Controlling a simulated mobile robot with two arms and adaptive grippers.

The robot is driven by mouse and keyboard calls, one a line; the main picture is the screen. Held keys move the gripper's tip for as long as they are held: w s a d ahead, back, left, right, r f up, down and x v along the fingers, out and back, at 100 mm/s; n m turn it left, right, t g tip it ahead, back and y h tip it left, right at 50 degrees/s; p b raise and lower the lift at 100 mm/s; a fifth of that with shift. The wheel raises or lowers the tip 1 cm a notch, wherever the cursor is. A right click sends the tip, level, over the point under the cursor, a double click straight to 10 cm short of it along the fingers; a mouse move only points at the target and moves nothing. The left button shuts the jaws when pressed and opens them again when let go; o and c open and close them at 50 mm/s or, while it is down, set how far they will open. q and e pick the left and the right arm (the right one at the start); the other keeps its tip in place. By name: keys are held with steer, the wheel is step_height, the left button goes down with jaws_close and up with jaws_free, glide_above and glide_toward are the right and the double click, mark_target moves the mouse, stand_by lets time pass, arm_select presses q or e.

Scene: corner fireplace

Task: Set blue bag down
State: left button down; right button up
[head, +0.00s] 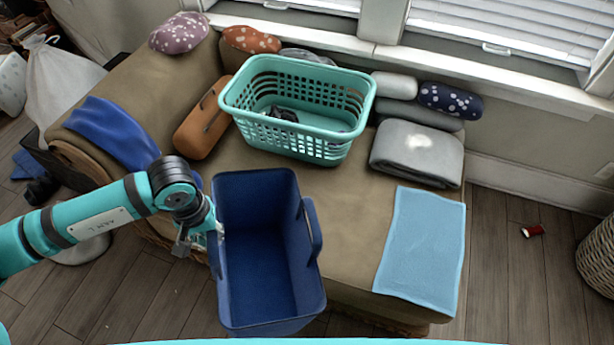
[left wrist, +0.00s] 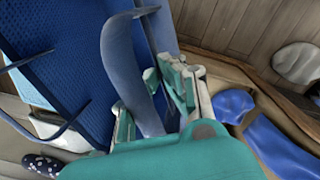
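The blue bag (head: 265,260) is an open-topped, box-shaped tote with a handle on each side. In the head view it is upright in front of the bench (head: 380,180), overlapping its front edge. I cannot tell whether its bottom touches anything. My left gripper (head: 216,236) is at the bag's left side. In the left wrist view, the gripper's fingers (left wrist: 152,105) are on both sides of the blue bag's handle (left wrist: 125,65) and close against it. The bag's mesh-like wall (left wrist: 55,80) fills the left of that view. My right gripper is in no view.
A teal laundry basket (head: 298,138) stands on the bench behind the bag. A brown bag (head: 203,120), blue cloth (head: 112,130), grey folded blanket (head: 418,152) and light blue towel (head: 422,250) lie around it. A small red item (head: 532,231) is on the floor.

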arm_select(q)
steer(key=w+a+n+t+b, duration=0.1)
steer(key=w+a+n+b, duration=0.1)
steer(key=w+a+n, duration=0.5)
steer(key=w+a+n+t+b, duration=0.15)
steer(key=w+a+n, duration=0.3)
steer(key=w, duration=0.45)
steer(key=s+d+f, duration=0.1)
steer(key=d+f, duration=0.1)
steer(key=d, duration=0.6)
steer(key=s+d+f+p, duration=0.1)
steer(key=d+f, duration=0.1)
steer(key=d, duration=0.6)
steer(key=shift+s+d, duration=0.2)
steer(key=shift+s, duration=0.05)
steer(key=shift+g, duration=0.25)
steer(key=shift+f, duration=0.2)
steer(key=c, duration=1.5)
jaws_free()
steer(key=shift+s, duration=0.1)
steer(key=shift+r, duration=0.1)
